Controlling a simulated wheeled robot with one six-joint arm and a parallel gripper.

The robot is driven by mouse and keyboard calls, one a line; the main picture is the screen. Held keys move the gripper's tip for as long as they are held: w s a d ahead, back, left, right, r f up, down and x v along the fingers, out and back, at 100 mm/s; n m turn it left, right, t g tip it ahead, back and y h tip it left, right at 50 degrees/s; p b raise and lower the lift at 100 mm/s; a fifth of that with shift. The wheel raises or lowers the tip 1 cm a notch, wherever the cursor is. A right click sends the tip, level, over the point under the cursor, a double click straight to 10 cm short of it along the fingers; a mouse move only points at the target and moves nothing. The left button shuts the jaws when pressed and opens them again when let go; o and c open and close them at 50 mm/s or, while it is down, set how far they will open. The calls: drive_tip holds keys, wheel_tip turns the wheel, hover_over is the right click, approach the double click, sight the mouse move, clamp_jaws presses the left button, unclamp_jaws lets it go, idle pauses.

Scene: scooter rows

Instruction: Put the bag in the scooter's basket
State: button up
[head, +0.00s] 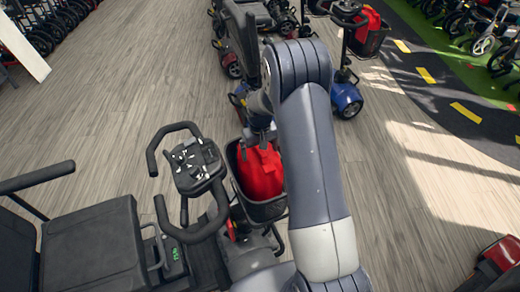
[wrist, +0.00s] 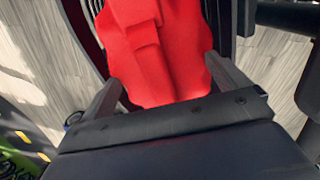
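The red bag (head: 260,172) sits upright within the walls of the dark basket (head: 264,211) on the front of the near scooter (head: 195,170). My gripper (head: 258,137) is right above the bag and points down into the basket. In the wrist view the red bag (wrist: 160,45) fills the space between my two fingers (wrist: 164,72). The fingers stand wide apart near the ends of the gripper body, one on each side of the bag. Whether they touch it is hard to tell. The bag's lower part is hidden, and my arm covers the basket's right side.
A blue scooter (head: 346,98) stands ahead, with another red bag (head: 368,25) in its basket. The near scooter's handlebar and black seat (head: 75,255) are at the left. A red vehicle corner (head: 500,255) shows at lower right.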

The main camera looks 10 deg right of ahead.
drive_tip(key=shift+o, duration=0.3)
drive_tip(key=shift+r, duration=0.15)
wheel_tip(320, 180, up, 12)
drive_tip(key=b, duration=0.1)
idle(1.4)
